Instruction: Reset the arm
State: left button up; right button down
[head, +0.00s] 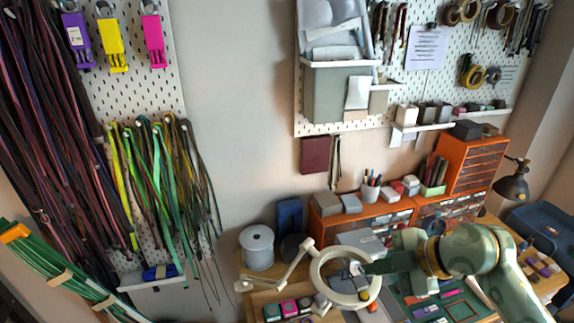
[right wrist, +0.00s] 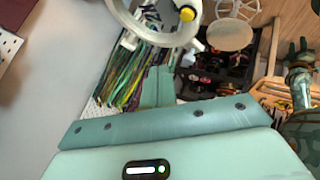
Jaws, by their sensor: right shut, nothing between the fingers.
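My right gripper (head: 360,268) reaches in from the right in the head view, above the workbench. Its tip overlaps the white ring of a lamp (head: 318,270) in the picture; I cannot tell whether they touch. In the right wrist view the gripper's teal fingers (right wrist: 160,82) are together with nothing between them. The lamp ring also shows in the right wrist view (right wrist: 196,22), beyond the fingertips. My left gripper is outside the head view. A green patterned arm part of mine (right wrist: 300,85) shows at the right edge of the wrist view, too small to read its jaws.
The wooden bench (head: 250,292) carries a grey spool (head: 257,247), small coloured boxes (head: 289,308) and orange drawer units (head: 468,165). Hanging cords (head: 160,180) fill the left pegboard. Another pegboard (head: 415,75) holds tools and tapes. The grey wall between the boards is bare.

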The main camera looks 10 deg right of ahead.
jog(key=a+r+n+t+y, duration=0.2)
jog(key=a+r+t+y, duration=0.6)
jog(key=r, duration=0.4)
jog(key=s+d+f+m+t+h, duration=0.1)
jog(key=d+f+m+t+h, duration=0.15)
jog(key=d+m+h, duration=0.6)
jog(key=s+d+f+m+t+h, duration=0.1)
jog(key=d+f+m+h, duration=0.35)
jog(key=h, duration=0.65)
jog(key=s+f+g, duration=1)
jog(key=s+f, duration=0.1)
jog(key=f, duration=0.2)
jog(key=s+a+f+g+y+b, duration=0.15)
jog(key=f+b, duration=0.25)
jog(key=f, duration=1)
jog(key=s+a+f+m+g+y+b, duration=0.15)
jog(key=f+b, duration=0.25)
jog(key=f, duration=1)
jog(key=s+a+f+n+g+y+b, duration=0.1)
jog(key=s+a+f+b, duration=0.25)
jog(key=f, duration=1.05)
jog(key=s+d+f+m+g+b, duration=0.1)
jog(key=s+f+m+g+b, duration=0.2)
jog(key=s+f+b, duration=0.6)
jog(key=s+f+y, duration=0.1)
jog(key=s+f, duration=0.8)
jog(key=f, duration=0.4)
